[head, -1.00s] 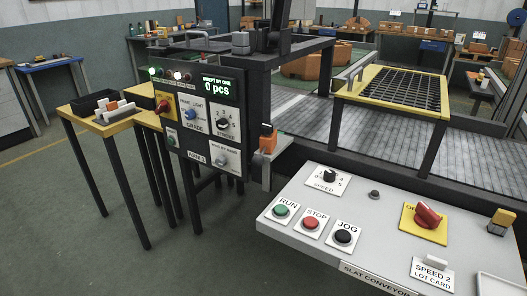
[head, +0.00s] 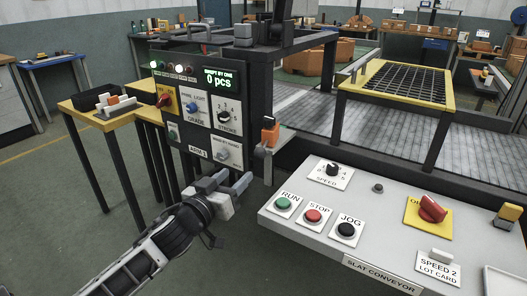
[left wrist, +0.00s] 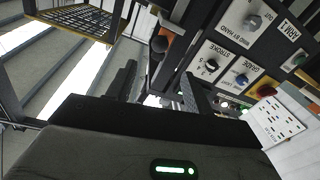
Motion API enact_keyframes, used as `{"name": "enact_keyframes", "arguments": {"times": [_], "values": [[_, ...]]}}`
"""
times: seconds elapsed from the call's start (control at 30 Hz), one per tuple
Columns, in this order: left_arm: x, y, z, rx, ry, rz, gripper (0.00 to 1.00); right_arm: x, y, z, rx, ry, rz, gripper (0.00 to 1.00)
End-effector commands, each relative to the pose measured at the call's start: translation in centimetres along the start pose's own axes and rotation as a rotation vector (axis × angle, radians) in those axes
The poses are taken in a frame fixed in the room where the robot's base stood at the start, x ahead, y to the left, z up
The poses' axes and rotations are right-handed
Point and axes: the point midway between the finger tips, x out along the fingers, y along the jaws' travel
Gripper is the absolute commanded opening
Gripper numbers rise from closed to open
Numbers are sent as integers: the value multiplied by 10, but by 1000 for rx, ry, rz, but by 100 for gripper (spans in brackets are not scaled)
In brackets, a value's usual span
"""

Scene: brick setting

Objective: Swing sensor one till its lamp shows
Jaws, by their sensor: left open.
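An orange sensor (head: 270,132) sits on a grey bracket at the right side of the ARM 1 control panel (head: 198,120); I cannot read a number on it. An orange part beside a dark round knob also shows in the left wrist view (left wrist: 165,47). I cannot make out a lit lamp on the sensor. My left gripper (head: 236,186) is open and empty, below the panel and lower left of the sensor. Its two dark fingers show apart in the left wrist view (left wrist: 158,88). My right gripper is not in view.
The panel display (head: 220,79) reads 0 pcs; a green and a white lamp glow at its top left. The SLAT CONVEYOR desk (head: 350,225) stands at the right front. A yellow table (head: 98,121) with a black tray stands left. The slatted conveyor (head: 320,120) runs behind.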

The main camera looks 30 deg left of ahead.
Motion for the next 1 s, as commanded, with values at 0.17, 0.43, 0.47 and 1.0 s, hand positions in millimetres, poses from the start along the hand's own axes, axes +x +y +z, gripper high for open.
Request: {"name": "enact_keyframes", "arguments": {"times": [0.17,0.43,0.47,1.0], "values": [[32,0,-1,2,1,-1,52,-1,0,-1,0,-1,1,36],[90,0,0,1,0,-2,52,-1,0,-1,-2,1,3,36],[96,0,0,2,-1,-2,52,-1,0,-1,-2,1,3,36],[149,1,2,1,-4,0,52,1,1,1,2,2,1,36]]}}
